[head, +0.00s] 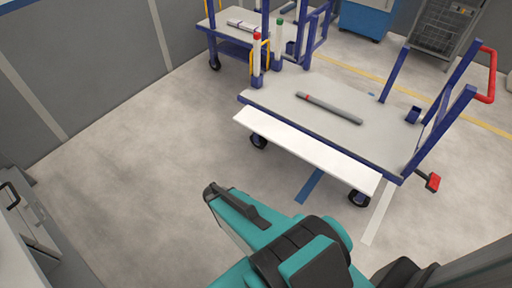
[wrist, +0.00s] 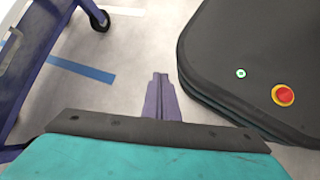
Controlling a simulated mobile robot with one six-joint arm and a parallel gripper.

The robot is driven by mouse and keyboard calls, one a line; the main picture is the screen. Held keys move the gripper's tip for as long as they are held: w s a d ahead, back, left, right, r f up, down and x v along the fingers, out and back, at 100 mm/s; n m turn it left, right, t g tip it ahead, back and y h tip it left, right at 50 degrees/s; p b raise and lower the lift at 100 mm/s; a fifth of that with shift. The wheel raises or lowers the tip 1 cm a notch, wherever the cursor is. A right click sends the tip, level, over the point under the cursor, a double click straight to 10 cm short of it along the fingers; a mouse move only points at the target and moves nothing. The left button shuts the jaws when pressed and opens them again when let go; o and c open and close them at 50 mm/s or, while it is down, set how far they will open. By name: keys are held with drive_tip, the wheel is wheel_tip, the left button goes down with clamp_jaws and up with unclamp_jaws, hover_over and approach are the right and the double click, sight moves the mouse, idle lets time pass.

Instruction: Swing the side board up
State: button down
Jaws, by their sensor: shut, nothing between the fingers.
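The white side board (head: 305,151) runs along the near long side of the cart (head: 290,98). It sits at or just below the edge of the grey deck; its exact tilt is hard to tell. My gripper (head: 209,190) is in front of the cart, to the lower left of the board and apart from it. Its fingers (wrist: 160,95) are shut together and empty, over bare floor in the wrist view. I cannot tell for sure whether the board shows in the wrist view.
Another cart (head: 235,28) is behind left. A grey cabinet (head: 28,225) stands at lower left. Floor left of the cart is clear.

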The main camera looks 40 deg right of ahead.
drive_tip(key=w+d+f+n+t+h+b, duration=0.1)
drive_tip(key=w+d+f+n+h+b, duration=0.3)
drive_tip(key=w+d+b, duration=0.4)
drive_tip(key=w+d+f+n+t+h+b, duration=0.15)
drive_tip(key=w+d+f+h+b, duration=0.25)
drive_tip(key=w+d+h+b, duration=0.45)
drive_tip(key=w+d+f+n+t+h+b, duration=0.1)
drive_tip(key=w+d+n+t+h+b, duration=0.1)
drive_tip(key=w+n+t+h+b, duration=0.2)
drive_tip(key=w+d+f+n+t+h+b, duration=0.2)
drive_tip(key=w+n+t+h+b, duration=0.2)
drive_tip(key=w+b, duration=0.7)
drive_tip(key=n+t+b, duration=0.2)
drive_tip(key=n+b, duration=0.1)
drive_tip(key=b, duration=0.3)
drive_tip(key=shift+w, duration=0.25)
drive_tip(key=a+r+b+x, duration=0.1)
drive_tip(key=b+x, duration=0.5)
drive_tip(key=x, duration=0.6)
drive_tip(key=shift+s+a+r+b, duration=0.2)
drive_tip(key=shift+r+b, duration=0.2)
drive_tip(key=shift+r, duration=0.3)
